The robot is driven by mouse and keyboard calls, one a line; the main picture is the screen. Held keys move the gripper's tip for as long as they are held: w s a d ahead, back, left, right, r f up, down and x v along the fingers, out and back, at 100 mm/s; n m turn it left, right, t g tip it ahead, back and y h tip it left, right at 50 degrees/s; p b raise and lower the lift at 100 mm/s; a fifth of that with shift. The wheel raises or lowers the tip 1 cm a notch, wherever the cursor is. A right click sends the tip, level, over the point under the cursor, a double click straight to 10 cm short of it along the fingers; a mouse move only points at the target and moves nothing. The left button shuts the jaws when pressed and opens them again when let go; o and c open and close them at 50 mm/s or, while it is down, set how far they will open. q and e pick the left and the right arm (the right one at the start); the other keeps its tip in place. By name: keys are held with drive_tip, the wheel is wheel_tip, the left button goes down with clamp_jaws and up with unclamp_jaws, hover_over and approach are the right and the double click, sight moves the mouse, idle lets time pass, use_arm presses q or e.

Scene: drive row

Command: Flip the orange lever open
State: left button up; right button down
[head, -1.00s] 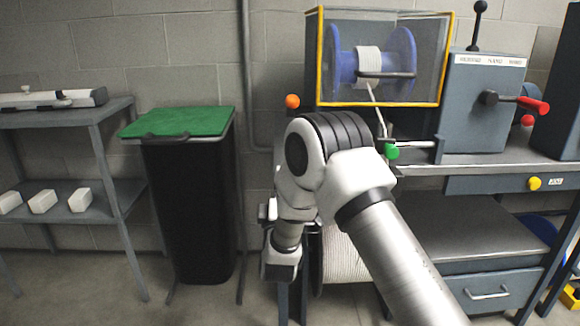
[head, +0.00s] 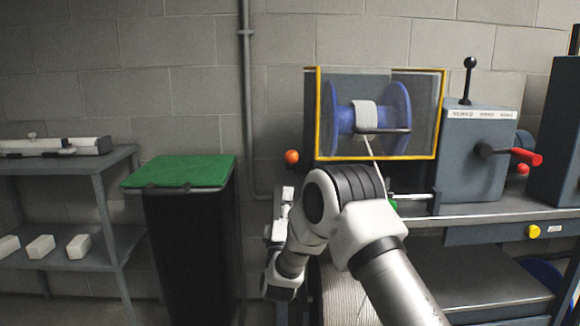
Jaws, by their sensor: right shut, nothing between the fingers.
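The orange lever shows as an orange ball knob (head: 292,157) at the left edge of the yellow-framed cabinet (head: 318,120). Its shaft is hard to make out. My right gripper (head: 286,194) is shut and empty, a short way below the knob in the picture. It appears apart from the knob, though the depth between them is hard to judge. My right arm comes in from the bottom right and covers part of the bench front. My left gripper is out of view.
The cabinet holds a blue spool (head: 397,118). To its right is a grey box (head: 475,160) with a black lever (head: 469,80) and a red-tipped handle (head: 525,156). A green-topped bin (head: 185,172) and a shelf (head: 100,168) stand left. A pipe (head: 247,100) runs down the wall.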

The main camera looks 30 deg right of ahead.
sight(290, 160)
drive_tip(key=x, duration=0.7)
drive_tip(key=shift+b, duration=0.35)
drive_tip(key=shift+w, duration=0.15)
drive_tip(key=r+y+p, duration=0.1)
drive_tip(key=p, duration=0.2)
drive_tip(key=shift+r, duration=0.25)
drive_tip(key=w+r+g+y+p, duration=0.1)
drive_tip(key=r+p, duration=0.1)
drive_tip(key=p, duration=0.4)
drive_tip(key=d+r+n+g+y+p, duration=0.1)
drive_tip(key=r+p, duration=0.2)
drive_tip(key=p, duration=0.3)
drive_tip(key=w+r+g+y+p, duration=0.1)
drive_tip(key=r+g+p, duration=0.1)
drive_tip(key=p, duration=0.4)
drive_tip(key=shift+w+d+r+y, duration=0.3)
drive_tip(key=shift+w+d, duration=0.05)
drive_tip(key=w+d+r+g+y+p, duration=0.1)
drive_tip(key=p, duration=0.4)
drive_tip(key=w+r+g+y+p, duration=0.1)
drive_tip(key=w+p, duration=0.1)
drive_tip(key=p, duration=0.4)
drive_tip(key=shift+d+r+n+g, duration=0.25)
drive_tip(key=shift+d+n+g, duration=0.15)
drive_tip(key=shift+w+d+g+y+p, duration=0.45)
drive_tip(key=shift+w+p, duration=0.35)
drive_tip(key=shift+p, duration=0.9)
drive_tip(key=shift+w+d+g+y+p, duration=0.2)
drive_tip(key=shift+w+d+p, duration=0.45)
drive_tip(key=shift+p, duration=1.05)
